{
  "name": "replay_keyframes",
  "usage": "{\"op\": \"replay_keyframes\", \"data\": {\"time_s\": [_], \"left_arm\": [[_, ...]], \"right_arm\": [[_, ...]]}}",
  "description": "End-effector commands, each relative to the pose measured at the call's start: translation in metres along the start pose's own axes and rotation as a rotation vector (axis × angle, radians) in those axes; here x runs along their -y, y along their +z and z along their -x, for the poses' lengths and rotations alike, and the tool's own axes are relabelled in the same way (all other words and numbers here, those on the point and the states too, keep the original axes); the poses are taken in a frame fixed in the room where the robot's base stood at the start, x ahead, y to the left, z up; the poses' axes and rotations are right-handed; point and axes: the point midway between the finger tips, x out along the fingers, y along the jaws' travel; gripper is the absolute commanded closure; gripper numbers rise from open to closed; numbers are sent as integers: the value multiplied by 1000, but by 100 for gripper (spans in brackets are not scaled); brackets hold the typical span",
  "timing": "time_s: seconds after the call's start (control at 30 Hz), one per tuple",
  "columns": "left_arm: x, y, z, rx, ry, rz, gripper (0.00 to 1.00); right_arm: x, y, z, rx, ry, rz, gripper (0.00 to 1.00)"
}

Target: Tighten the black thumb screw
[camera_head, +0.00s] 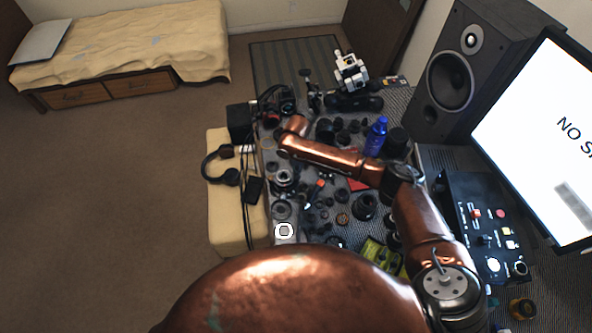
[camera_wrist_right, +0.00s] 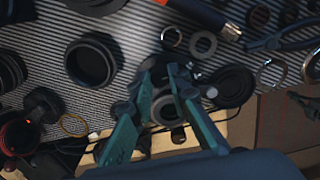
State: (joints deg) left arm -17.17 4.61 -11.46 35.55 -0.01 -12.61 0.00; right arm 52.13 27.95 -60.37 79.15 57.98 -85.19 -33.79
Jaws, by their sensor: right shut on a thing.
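My right arm reaches in from the lower right in the head view, across the cluttered table to its far left part. In the wrist view my right gripper (camera_wrist_right: 164,72) shows two teal fingers, close together at the tips. They are shut on a small dark part, which looks like the black thumb screw; the fingers and shadow hide most of it, so I cannot tell its seating. In the head view the fingers are too small and dark to make out. My left gripper is not in view.
The table (camera_head: 291,241) is crowded with lens parts, rings and tools. A blue bottle (camera_head: 376,136) stands beside my forearm. Pliers (camera_wrist_right: 284,38) and a black lens ring (camera_wrist_right: 92,61) lie near the gripper. A speaker (camera_head: 462,70) and monitor (camera_head: 545,130) stand at right.

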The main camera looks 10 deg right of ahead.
Motion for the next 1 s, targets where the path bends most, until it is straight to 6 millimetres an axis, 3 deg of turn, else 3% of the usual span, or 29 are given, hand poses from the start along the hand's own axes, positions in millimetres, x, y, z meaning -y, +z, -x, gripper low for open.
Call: {"op": "replay_keyframes", "data": {"time_s": [0.33,0.37,0.6,0.87,1.0], "left_arm": [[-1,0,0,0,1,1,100],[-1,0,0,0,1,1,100],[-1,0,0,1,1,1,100],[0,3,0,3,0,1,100],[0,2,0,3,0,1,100]], "right_arm": [[0,0,0,0,0,-3,100],[0,0,0,0,0,-3,82],[0,0,0,0,0,-2,66],[0,0,1,0,0,-2,66],[-1,0,10,-2,2,-1,66]]}}
